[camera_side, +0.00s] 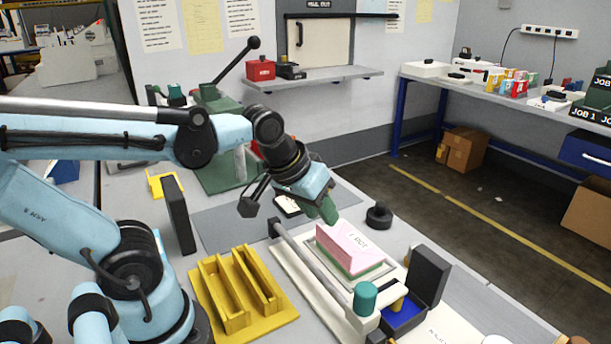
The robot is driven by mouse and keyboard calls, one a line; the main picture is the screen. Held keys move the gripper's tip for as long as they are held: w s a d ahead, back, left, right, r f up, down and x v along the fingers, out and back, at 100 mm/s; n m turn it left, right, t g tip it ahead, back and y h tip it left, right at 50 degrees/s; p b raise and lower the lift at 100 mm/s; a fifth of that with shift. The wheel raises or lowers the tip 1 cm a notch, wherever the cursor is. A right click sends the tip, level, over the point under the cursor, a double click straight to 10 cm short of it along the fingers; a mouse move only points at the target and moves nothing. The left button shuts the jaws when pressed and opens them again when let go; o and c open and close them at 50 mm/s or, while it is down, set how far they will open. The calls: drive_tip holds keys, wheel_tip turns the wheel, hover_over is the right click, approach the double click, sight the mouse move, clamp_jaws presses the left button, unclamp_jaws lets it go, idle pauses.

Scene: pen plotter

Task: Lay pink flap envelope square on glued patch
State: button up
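The pink envelope (340,249), with dark lettering on a pale face, is on the plotter's bed and looks raised like a wedge or thick block. A thin green edge (334,261) shows beneath it. Whether this is the glued patch I cannot tell, as the envelope covers most of the bed's middle. The pale bed (388,269) has a grey border around the envelope. My gripper (324,209), with green fingertips, is just above and behind the envelope's upper left end. I see no clear gap between its fingers, and contact with the envelope is unclear.
A grey rail (310,258) runs along the bed's left side to a green-capped knob (365,297). A yellow slotted rack (240,290) stands to the left. A black upright block (428,275) and blue pad (404,314) are at front right. A black round knob (379,215) sits behind.

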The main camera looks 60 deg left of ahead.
drive_tip(key=m, duration=0.1)
drive_tip(key=m+t, duration=0.1)
drive_tip(key=f+m, duration=0.1)
drive_tip(key=shift+s+d+m, duration=0.2)
drive_tip(key=shift+s+m, duration=0.1)
drive_tip(key=shift+s, duration=0.1)
